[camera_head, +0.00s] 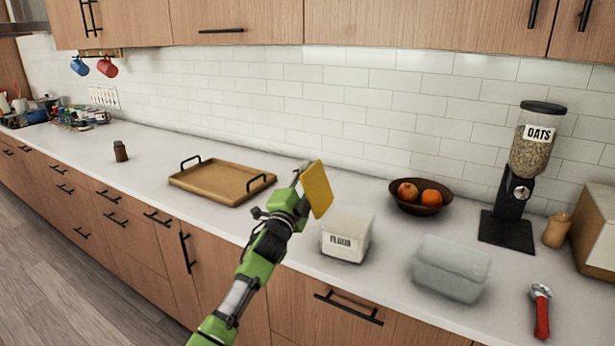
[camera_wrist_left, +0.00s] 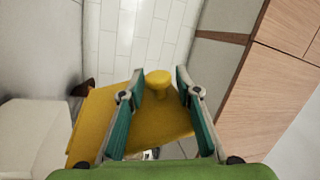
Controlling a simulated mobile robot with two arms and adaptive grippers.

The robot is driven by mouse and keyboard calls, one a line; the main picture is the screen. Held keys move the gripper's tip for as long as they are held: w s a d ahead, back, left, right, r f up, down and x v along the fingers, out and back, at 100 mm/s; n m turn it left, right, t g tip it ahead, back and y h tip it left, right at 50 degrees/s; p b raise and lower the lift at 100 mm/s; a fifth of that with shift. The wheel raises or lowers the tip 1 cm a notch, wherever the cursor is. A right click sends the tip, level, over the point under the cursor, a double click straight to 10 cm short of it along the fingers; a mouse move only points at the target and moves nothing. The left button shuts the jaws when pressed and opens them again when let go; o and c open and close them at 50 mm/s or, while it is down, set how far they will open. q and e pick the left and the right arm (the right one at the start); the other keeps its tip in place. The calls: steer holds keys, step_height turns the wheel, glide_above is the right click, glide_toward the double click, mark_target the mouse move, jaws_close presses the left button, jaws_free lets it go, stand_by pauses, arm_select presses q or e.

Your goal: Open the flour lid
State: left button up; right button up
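The flour container (camera_head: 343,245) is a white box with a dark "FLOUR" label. It stands on the counter right of the middle in the head view, with its top uncovered and pale inside. The yellow square lid (camera_head: 318,189) is off it, tilted nearly on edge in the air above and left of the box. My left gripper (camera_head: 301,180) holds the lid. In the left wrist view the lid (camera_wrist_left: 95,115) lies beyond the fingers, and its round knob (camera_wrist_left: 158,82) shows between the fingertips of the gripper (camera_wrist_left: 160,84). My right gripper is not in view.
A wooden tray (camera_head: 215,182) lies left of my left gripper. A fruit bowl (camera_head: 421,206), a clear container (camera_head: 450,272), an oats dispenser (camera_head: 513,192) and a red-handled tool (camera_head: 541,312) are to the right. The counter between the brown jar (camera_head: 120,151) and the tray is clear.

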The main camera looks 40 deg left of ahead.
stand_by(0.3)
arm_select(q)
steer(key=v, duration=1.2)
steer(key=shift+f, duration=0.1)
